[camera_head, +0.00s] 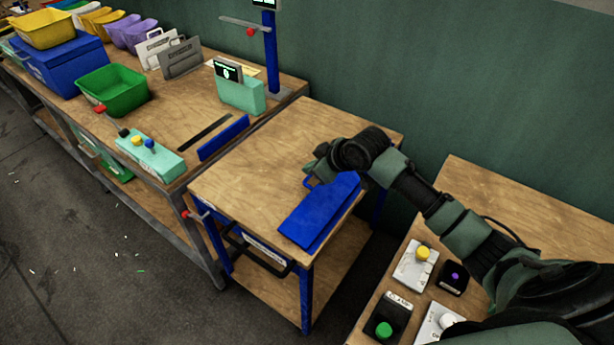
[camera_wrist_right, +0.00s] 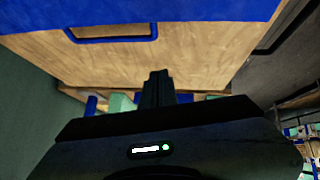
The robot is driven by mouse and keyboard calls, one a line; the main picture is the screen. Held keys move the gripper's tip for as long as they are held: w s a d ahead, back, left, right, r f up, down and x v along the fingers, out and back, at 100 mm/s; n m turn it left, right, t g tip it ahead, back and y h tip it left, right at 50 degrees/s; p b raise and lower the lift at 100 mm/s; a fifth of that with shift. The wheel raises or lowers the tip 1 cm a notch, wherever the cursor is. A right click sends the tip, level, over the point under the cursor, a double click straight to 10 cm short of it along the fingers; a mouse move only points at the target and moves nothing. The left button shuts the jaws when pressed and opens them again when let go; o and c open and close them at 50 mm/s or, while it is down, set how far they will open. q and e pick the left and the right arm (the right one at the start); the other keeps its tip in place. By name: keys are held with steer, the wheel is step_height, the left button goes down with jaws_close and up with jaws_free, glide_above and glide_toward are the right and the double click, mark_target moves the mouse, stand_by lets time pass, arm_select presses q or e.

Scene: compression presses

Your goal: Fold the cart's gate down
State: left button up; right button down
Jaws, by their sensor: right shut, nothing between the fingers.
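The cart (camera_head: 250,178) has a wooden top and blue legs and stands between two benches. Its blue gate (camera_head: 318,212) is a flat panel at the right end of the top; its exact tilt is hard to tell. A blue loop handle sticks out from the gate's edge and shows in the wrist view (camera_wrist_right: 112,39), where the gate (camera_wrist_right: 170,12) fills the top. My right gripper (camera_head: 318,168) is above the cart top near the gate's far end and handle. Its fingers (camera_wrist_right: 157,85) are shut and empty, apart from the handle. My left gripper is out of view.
The left bench holds a green bin (camera_head: 113,90), a teal button box (camera_head: 150,156) and a blue strip (camera_head: 223,137). A right bench (camera_head: 480,185) carries several button boxes. Most of the cart top is bare.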

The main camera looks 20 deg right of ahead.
steer(key=w+f, duration=0.1)
steer(key=f, duration=0.1)
steer(key=w+f, duration=0.1)
steer(key=f, duration=0.1)
steer(key=w+f+p, duration=0.1)
steer(key=f, duration=0.1)
steer(key=shift+a, duration=0.2)
steer(key=shift+s+d+f, duration=0.1)
steer(key=shift+d+f, duration=0.05)
steer(key=shift+f, duration=0.35)
steer(key=shift+w+a+f+b, duration=0.2)
steer(key=shift+w+f+b, duration=0.15)
steer(key=shift+f+b, duration=0.3)
